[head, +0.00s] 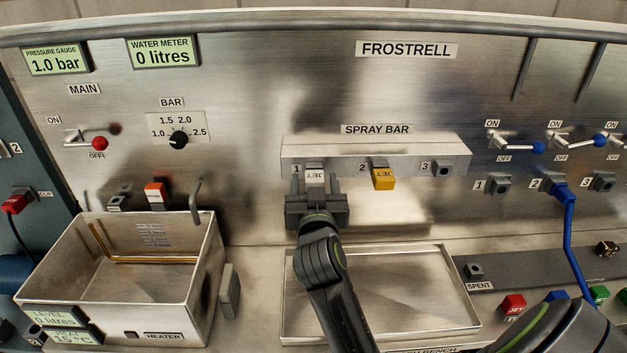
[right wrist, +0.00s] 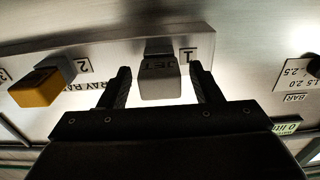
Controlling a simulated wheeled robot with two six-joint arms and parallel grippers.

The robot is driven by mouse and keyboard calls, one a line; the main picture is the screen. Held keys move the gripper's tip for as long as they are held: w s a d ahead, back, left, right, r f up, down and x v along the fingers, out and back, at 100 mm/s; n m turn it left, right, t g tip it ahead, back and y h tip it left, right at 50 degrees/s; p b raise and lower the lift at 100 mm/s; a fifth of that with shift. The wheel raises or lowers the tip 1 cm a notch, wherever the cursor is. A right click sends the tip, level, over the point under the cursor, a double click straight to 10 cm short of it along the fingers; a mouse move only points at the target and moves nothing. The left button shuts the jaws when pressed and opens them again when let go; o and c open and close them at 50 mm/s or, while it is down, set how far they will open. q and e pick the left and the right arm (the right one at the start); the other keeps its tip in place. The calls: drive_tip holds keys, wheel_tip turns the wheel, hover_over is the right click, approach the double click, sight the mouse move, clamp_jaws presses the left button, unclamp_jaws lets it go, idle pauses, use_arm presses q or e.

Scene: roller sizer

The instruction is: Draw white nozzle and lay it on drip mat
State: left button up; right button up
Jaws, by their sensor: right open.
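The white nozzle (head: 315,174), marked JET, sits in socket 1 of the spray bar (head: 385,151). It also shows in the right wrist view (right wrist: 160,82), with the label 1 beside it. My right gripper (head: 317,187) is open, with one finger on each side of the nozzle. In the right wrist view a gap shows between the nozzle and each finger of the gripper (right wrist: 160,72). A shallow steel tray (head: 465,318) lies on the bench below the bar. I cannot tell which surface is the drip mat. My left gripper is out of view.
A yellow nozzle (head: 383,180) sits in socket 2, close to the right of my gripper. Socket 3 (head: 443,169) shows no coloured nozzle. A deep steel basin (head: 215,262) stands at left. A blue hose (head: 569,235) hangs at right, above several coloured pieces.

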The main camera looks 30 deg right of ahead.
idle(0.6)
clamp_jaws()
drive_tip(key=v, duration=0.6)
idle(1.3)
drive_tip(key=shift+f, duration=0.1)
drive_tip(key=w+a+r+n+t+y+b, duration=0.1)
drive_tip(key=w+a+n+t+y+b, duration=0.1)
drive_tip(key=a+n+y, duration=0.4)
drive_tip(key=w+a+y+b, duration=0.1)
drive_tip(key=a+y, duration=0.1)
drive_tip(key=y, duration=0.1)
drive_tip(key=shift+b, duration=0.4)
idle(0.6)
